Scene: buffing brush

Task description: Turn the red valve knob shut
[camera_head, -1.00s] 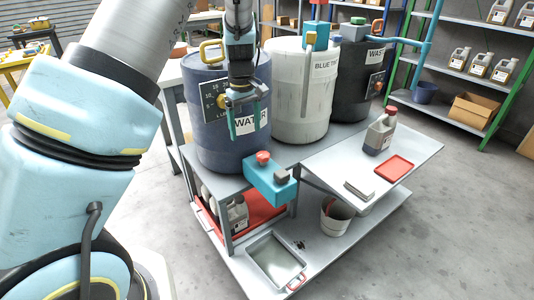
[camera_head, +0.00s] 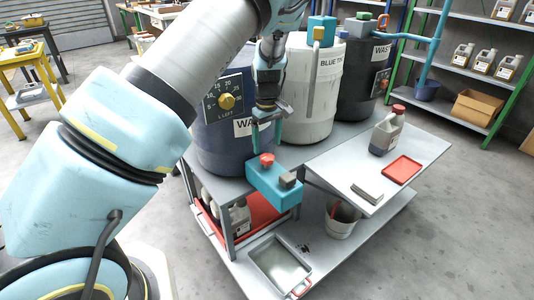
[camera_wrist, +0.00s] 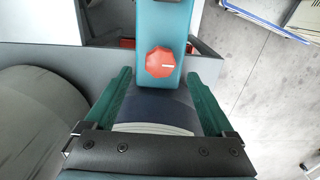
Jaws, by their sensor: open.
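The red valve knob (camera_head: 267,160) sits on top of the teal valve block (camera_head: 275,192) at the front edge of the drum bench. In the wrist view the knob (camera_wrist: 160,64) is a lobed red disc with a pale line mark pointing right. My gripper (camera_head: 267,140) points down just above the knob, its teal fingers apart. In the wrist view my gripper (camera_wrist: 158,78) is open and empty, with the knob in line between the fingers and a little beyond the tips. No contact with the knob shows.
A grey piece (camera_head: 287,181) stands on the block beside the knob. A side shelf (camera_head: 425,160) holds a jug (camera_head: 386,135) and red tray (camera_head: 402,170).

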